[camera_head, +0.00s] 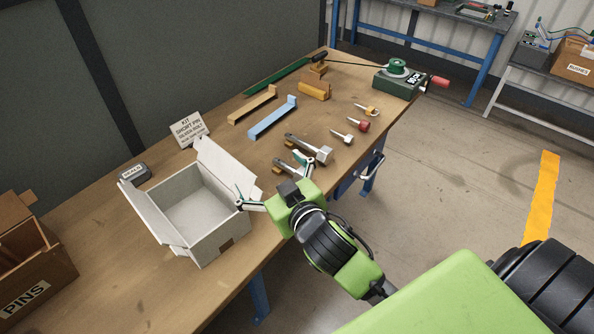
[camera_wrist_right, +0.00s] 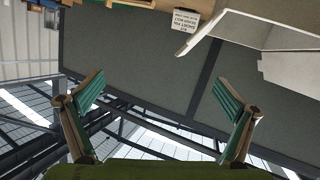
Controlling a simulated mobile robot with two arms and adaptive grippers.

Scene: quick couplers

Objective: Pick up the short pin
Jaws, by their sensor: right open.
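Several metal pins lie in a row along the right edge of the wooden table. A small silver pin with a block head (camera_head: 342,137) looks like the short pin, though I cannot be sure. Nearer me are a longer silver pin (camera_head: 312,149) and another pin (camera_head: 285,167), partly hidden behind my right gripper. Beyond are a red-headed pin (camera_head: 359,124) and one with a yellowish ring (camera_head: 367,111). My right gripper (camera_head: 272,181) is open and empty between the white box and the pins. Its spread fingers (camera_wrist_right: 155,112) show in the wrist view. My left gripper is out of view.
An open white box (camera_head: 200,210) stands just left of my right gripper. A kit card (camera_head: 188,130) stands behind it. Blue (camera_head: 272,118) and yellow (camera_head: 252,104) brackets lie mid-table. A green device (camera_head: 397,80) sits at the far end. A PINS carton (camera_head: 30,265) is at left.

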